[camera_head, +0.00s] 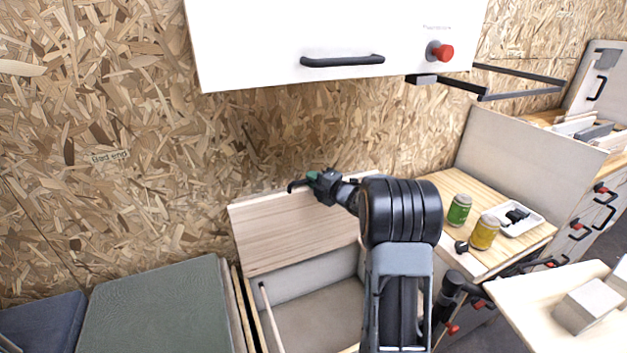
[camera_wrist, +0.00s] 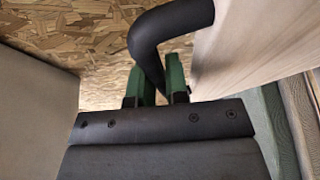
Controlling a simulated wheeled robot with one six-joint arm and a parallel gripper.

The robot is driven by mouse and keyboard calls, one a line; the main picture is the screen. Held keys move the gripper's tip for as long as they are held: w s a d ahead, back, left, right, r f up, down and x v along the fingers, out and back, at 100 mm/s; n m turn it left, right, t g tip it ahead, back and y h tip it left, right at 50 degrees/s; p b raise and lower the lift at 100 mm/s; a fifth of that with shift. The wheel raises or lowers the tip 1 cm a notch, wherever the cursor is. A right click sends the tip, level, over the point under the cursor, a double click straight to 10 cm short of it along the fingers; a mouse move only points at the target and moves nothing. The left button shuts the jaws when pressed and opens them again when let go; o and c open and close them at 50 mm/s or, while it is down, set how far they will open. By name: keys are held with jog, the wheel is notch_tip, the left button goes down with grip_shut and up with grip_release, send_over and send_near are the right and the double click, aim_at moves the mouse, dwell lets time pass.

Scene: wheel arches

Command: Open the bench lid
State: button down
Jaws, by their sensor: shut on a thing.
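The bench lid (camera_head: 300,227) is a pale wooden panel, raised and tilted back toward the chipboard wall. The bench box (camera_head: 318,310) below it is open, and its grey inside shows. My gripper (camera_head: 300,184) is at the lid's top edge, shut on the black lid handle. In the wrist view the green fingertips of my gripper (camera_wrist: 160,88) are around the dark bent handle (camera_wrist: 172,32). The pale lid (camera_wrist: 245,45) fills the upper right of that view. My arm hides the right part of the lid and box.
A white overhead cabinet (camera_head: 330,35) with a black handle hangs above. A green can (camera_head: 459,210), a yellow can (camera_head: 484,232) and a white tray (camera_head: 522,221) stand on the counter at right. Green (camera_head: 160,310) and blue (camera_head: 42,325) cushions lie left of the box.

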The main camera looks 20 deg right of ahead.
jog(key=s+f+t+b, duration=0.1)
jog(key=s+f+b, duration=0.1)
jog(key=s+b, duration=0.4)
jog(key=b, duration=0.2)
jog(key=shift+s+n+y+b, duration=0.3)
jog(key=shift+b, duration=0.05)
jog(key=c, duration=1.4)
grip_release()
jog(key=v, duration=1.3)
jog(key=shift+s+d+f+p, duration=0.15)
jog(key=shift+s+p, duration=0.2)
